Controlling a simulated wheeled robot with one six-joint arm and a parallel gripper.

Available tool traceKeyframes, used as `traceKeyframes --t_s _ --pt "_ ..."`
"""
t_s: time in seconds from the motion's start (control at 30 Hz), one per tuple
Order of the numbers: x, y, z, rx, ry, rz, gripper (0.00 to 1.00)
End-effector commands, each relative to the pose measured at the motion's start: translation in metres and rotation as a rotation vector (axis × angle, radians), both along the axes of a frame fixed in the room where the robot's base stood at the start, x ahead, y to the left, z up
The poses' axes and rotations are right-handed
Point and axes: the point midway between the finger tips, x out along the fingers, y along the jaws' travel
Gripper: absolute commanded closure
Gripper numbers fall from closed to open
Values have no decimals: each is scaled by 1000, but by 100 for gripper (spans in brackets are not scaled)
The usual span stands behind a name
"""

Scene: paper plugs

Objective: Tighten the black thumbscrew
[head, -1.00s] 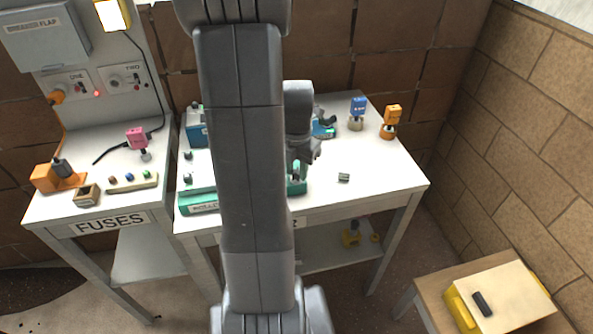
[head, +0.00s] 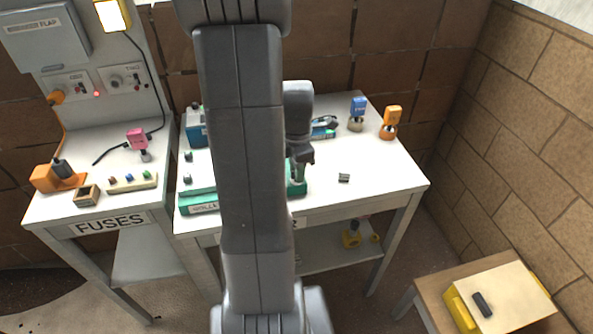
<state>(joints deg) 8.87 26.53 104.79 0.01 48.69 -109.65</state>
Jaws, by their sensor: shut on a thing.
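My gripper (head: 300,174) points down at the right end of the green box (head: 199,204), in the middle of the white table. Its jaws are closed at the box's top, where the black thumbscrew appears to be gripped. The thumbscrew itself is too small and covered by the jaws to make out. My arm hides the middle of the green box and most of its label. Small dark knobs (head: 187,179) show at the box's left end.
A small grey-green block (head: 344,178) lies right of my gripper. A blue-topped piece (head: 357,112) and an orange-topped piece (head: 391,120) stand at the back right. A blue box (head: 196,127) stands at the back left. The table's right front is mostly clear.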

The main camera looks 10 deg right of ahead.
Motion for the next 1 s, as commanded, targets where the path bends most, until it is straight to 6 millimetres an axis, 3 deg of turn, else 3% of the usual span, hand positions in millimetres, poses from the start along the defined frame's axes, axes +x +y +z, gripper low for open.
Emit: traceKeyframes --t_s 1.0 --pt "0 0 0 0 -1 -1159 96"
